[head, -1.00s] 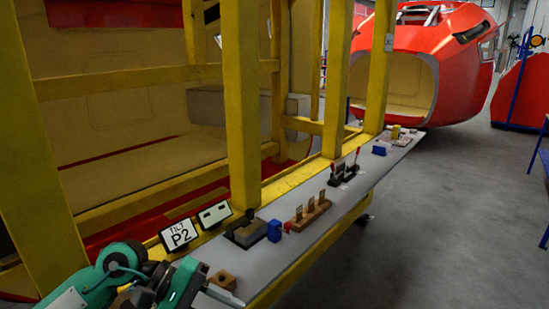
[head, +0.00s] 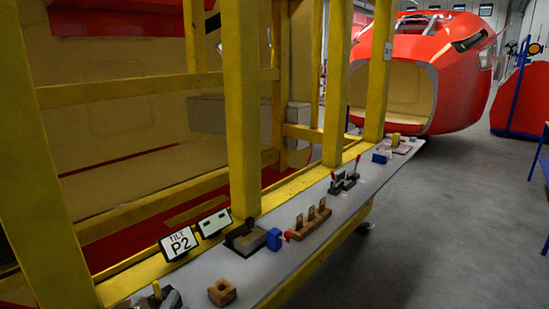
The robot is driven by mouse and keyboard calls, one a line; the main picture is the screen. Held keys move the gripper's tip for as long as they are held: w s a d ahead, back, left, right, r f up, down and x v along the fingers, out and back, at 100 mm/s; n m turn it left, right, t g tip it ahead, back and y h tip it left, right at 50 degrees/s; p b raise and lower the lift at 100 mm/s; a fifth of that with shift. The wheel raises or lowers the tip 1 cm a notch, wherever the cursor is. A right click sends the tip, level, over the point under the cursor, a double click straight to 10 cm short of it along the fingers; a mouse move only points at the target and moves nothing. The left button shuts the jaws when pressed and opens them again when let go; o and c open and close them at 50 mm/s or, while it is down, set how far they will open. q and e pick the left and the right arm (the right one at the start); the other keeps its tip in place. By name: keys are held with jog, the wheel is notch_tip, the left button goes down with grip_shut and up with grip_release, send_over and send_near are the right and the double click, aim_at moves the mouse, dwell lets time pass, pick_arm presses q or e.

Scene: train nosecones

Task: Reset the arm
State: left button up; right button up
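Neither of my grippers and no part of my arms shows in the head view now. The grey shelf (head: 205,272) along the yellow frame lies in plain sight where an arm was before. A brown block with a hole (head: 222,292) sits near the shelf's front end. A dark clamp-like item with a yellow part (head: 158,297) lies left of it, cut by the bottom edge.
A blue block (head: 274,239), a wooden rack (head: 308,222) and several small items line the shelf. A red nosecone (head: 455,75) stands behind. Grey floor (head: 440,220) at right is clear.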

pick_arm(q)
jog(key=s+a+f+n+g+y, duration=0.1)
jog(key=s+a+f+n+g, duration=0.1)
jog(key=s+f+n+g, duration=0.35)
jog(key=s+a+f+n+g+y, duration=0.2)
jog(key=s+f+n, duration=0.1)
jog(key=f, duration=0.5)
jog(key=s+f+n+g+h, duration=0.1)
jog(key=s+f+n+g, duration=0.65)
jog(key=s, duration=0.85)
notch_tip(320, 180, down, 34)
jog(key=m+g, duration=0.1)
jog(key=m, duration=0.1)
jog(key=s+a+f+g, duration=0.1)
jog(key=s+a+f, duration=0.1)
jog(key=s+f, duration=1.6)
jog(key=shift+s+a+f+g, duration=0.25)
jog(key=shift+s+f+g, duration=0.05)
jog(key=shift+s, duration=0.15)
